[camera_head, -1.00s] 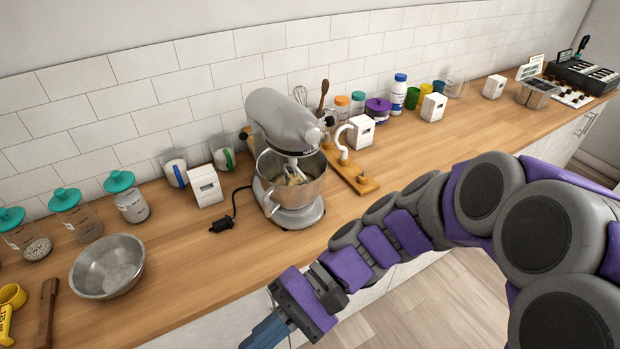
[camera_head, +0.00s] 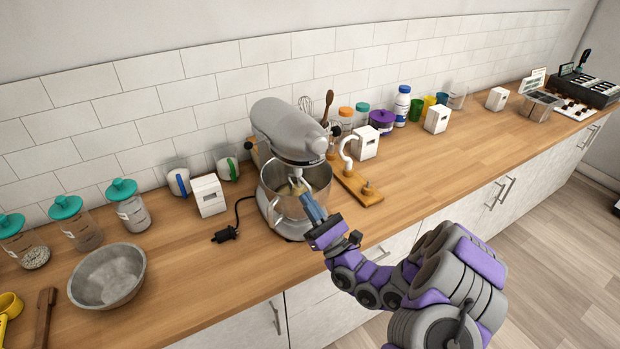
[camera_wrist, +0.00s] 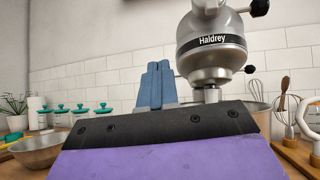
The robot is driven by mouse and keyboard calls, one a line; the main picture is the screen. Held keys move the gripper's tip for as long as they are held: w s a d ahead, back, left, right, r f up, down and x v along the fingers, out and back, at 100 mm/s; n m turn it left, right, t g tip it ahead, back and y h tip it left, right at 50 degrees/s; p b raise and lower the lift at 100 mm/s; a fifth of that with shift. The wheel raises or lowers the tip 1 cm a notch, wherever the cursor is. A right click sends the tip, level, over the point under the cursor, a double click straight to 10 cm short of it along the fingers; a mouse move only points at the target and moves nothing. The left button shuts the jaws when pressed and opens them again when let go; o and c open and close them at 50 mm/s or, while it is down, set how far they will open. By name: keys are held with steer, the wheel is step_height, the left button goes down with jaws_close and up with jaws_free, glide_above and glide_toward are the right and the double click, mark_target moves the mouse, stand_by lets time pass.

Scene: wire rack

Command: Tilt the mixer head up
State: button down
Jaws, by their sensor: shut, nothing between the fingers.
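The grey stand mixer (camera_head: 288,130) stands on the wooden counter, its head level over the steel mixing bowl (camera_head: 310,178). In the wrist view the mixer head (camera_wrist: 212,45) is up and to the right of my fingers, with the bowl partly hidden behind my gripper. My gripper (camera_head: 308,198) is shut and empty, its blue fingers in front of the bowl and below the head's front end. In the wrist view the gripper's fingers (camera_wrist: 155,85) stand upright side by side. I cannot tell whether they touch the bowl.
A loose steel bowl (camera_head: 107,276) and jars with teal lids (camera_head: 128,205) stand to the left. A black plug (camera_head: 225,235) lies left of the mixer. A wooden stand with a white hook (camera_head: 360,185) is close on the right.

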steer(key=w+d+f+m+t+h, duration=0.3)
steer(key=d+f+m+t+h, duration=0.1)
steer(key=d+f+h, duration=0.1)
steer(key=b+x, duration=0.2)
steer(key=x, duration=0.7)
steer(key=shift+w+a, duration=0.2)
steer(key=shift+w, duration=0.25)
steer(key=shift+a, duration=0.3)
